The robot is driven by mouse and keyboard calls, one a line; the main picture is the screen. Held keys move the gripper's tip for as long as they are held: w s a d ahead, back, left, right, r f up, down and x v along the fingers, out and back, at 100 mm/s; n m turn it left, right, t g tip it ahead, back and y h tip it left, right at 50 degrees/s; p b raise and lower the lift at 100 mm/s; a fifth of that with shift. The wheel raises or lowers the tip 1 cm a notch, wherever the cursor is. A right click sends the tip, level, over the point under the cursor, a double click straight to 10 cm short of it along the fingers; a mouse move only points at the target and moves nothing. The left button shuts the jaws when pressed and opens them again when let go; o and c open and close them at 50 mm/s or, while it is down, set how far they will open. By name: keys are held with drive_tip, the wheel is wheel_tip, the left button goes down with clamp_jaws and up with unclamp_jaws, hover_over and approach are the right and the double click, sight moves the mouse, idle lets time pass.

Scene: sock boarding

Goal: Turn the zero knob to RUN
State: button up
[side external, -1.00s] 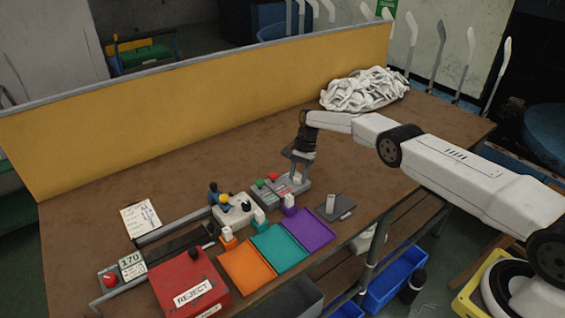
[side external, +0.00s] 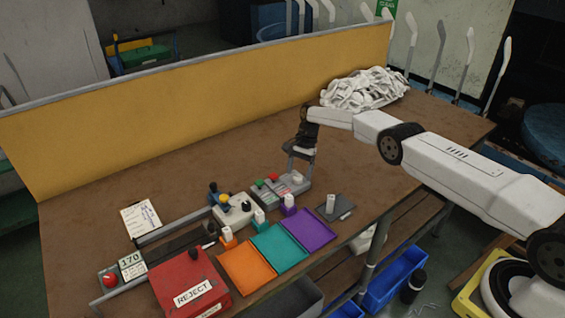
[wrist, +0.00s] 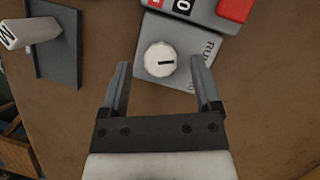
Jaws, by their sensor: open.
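The zero knob (wrist: 158,58) is round and white with a dark pointer line, on a grey plate (wrist: 150,95) in the wrist view. Its line lies nearly level and points right, towards the side with the RUN lettering (wrist: 210,48). Lettering lower right is partly hidden by a finger. My gripper (wrist: 160,63) is open, one finger to each side of the knob with gaps. In the side external view, my gripper (side external: 301,153) hangs above the right end of the button box, where the white knob (side external: 297,178) shows.
A panel with a red button (wrist: 235,8) adjoins the plate. A grey stand with a white post (wrist: 32,32) is left of it; it also shows in the side external view (side external: 331,203). Purple (side external: 304,229), teal (side external: 279,247) and orange (side external: 246,267) trays lie in front.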

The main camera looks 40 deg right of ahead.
drive_tip(key=s+v, duration=0.1)
drive_tip(key=v, duration=0.5)
drive_tip(key=shift+w+r, duration=0.25)
drive_tip(key=shift+w, duration=0.25)
drive_tip(key=shift+d, duration=0.1)
drive_tip(key=shift+w, duration=0.1)
